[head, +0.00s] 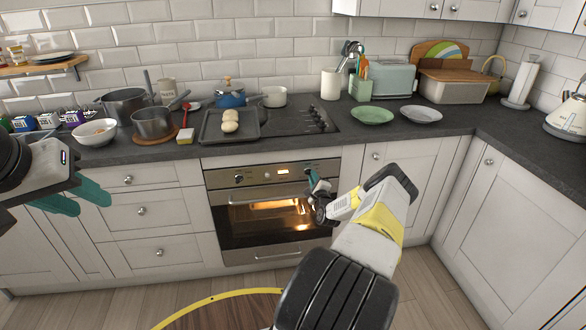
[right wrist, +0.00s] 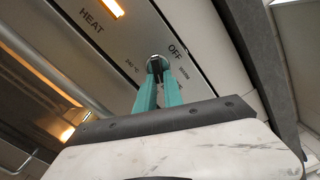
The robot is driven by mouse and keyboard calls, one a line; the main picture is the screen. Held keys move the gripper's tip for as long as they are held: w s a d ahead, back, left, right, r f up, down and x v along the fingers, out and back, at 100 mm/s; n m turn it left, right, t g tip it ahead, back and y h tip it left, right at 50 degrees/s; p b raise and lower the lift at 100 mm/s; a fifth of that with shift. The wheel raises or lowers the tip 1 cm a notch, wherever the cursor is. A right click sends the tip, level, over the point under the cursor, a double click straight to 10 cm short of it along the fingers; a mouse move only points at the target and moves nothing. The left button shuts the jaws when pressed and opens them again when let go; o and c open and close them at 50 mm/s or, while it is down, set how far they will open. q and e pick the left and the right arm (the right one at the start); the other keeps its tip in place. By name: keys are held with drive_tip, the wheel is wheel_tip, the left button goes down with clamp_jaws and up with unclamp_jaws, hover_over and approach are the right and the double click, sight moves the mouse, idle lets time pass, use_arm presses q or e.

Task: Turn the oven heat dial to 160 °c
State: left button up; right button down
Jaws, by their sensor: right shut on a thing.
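The oven (head: 225,215) is built in under the worktop, with a steel control panel and a lit inside behind its shut door. My right gripper (head: 313,182) is at the right end of the panel. In the right wrist view its teal fingers (right wrist: 157,75) are closed around the heat dial (right wrist: 156,58), a small dark knob with a bright edge. My left gripper (head: 82,198) is open and empty in front of the left drawers.
A second knob (head: 239,179) is at the panel's left end. The door handle (head: 265,200) runs below the panel. A baking tray (head: 212,130) with pale rolls sits on the hob (head: 285,112) above. An amber lamp (right wrist: 113,8) glows beside HEAT.

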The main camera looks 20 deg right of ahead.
drive_tip(key=shift+f+m, duration=0.2)
drive_tip(key=shift+m, duration=0.2)
drive_tip(key=c, duration=1.5)
unclamp_jaws()
drive_tip(key=shift+r, duration=0.1)
drive_tip(key=shift+o, duration=0.2)
drive_tip(key=shift+s, duration=0.15)
drive_tip(key=v, duration=0.7)
drive_tip(key=shift+s, duration=0.3)
drive_tip(key=shift+a, duration=0.1)
